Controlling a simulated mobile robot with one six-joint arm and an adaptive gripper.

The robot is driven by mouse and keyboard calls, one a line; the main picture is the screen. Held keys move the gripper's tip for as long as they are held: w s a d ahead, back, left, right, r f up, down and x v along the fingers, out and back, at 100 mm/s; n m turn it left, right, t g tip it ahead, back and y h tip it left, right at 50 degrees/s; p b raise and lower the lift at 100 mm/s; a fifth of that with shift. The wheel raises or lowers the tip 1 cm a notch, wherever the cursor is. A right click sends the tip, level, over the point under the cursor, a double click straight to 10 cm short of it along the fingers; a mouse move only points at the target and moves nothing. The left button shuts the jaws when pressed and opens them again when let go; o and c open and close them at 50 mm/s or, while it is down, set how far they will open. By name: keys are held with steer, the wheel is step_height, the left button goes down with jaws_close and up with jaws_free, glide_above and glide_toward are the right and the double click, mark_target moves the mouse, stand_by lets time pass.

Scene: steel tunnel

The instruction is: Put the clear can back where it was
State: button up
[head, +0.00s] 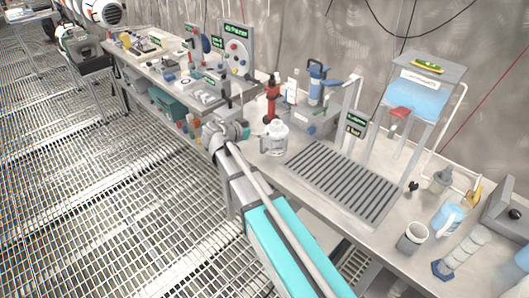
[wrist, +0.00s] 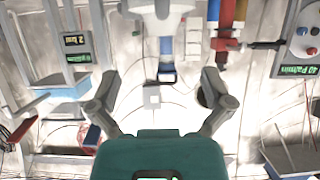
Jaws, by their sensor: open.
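A clear can (head: 275,139) with a pale top stands upright on the workbench (head: 300,205), left of the slatted grate, in the head view. My gripper (head: 243,132) is just left of it in that view; whether they touch I cannot tell. In the wrist view my gripper (wrist: 158,105) has its two fingers spread wide. No can is clearly visible between them; a small white square (wrist: 152,97) shows there.
A red device (head: 271,88) and a blue-topped device (head: 317,80) stand behind the can. The slatted grate (head: 340,180) is to its right. A grey cup (head: 412,237) and a blue jug (head: 447,218) stand further right. Instruments crowd the bench's left part.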

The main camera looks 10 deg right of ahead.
steer(key=s+d+f+n+g+y, duration=0.1)
steer(key=s+d+f, duration=0.1)
steer(key=s, duration=0.1)
steer(key=s+d+f+n+g+y, duration=0.1)
steer(key=s+d+f+n+g, duration=0.1)
steer(key=s+d+f, duration=0.1)
steer(key=s+d+f+n+g+y, duration=0.1)
steer(key=s+d+f+y, duration=0.1)
steer(key=s, duration=0.3)
steer(key=shift+d+f+g, duration=0.25)
steer(key=shift+f+g, duration=0.1)
steer(key=shift+g, duration=0.05)
steer(key=s+f+n+g+y, duration=0.3)
steer(key=s+n+y, duration=0.3)
steer(key=s, duration=0.5)
steer(key=shift+a+f+n+y, duration=0.2)
steer(key=shift+f+n+y, duration=0.1)
steer(key=shift+y, duration=0.1)
steer(key=shift+s, duration=0.1)
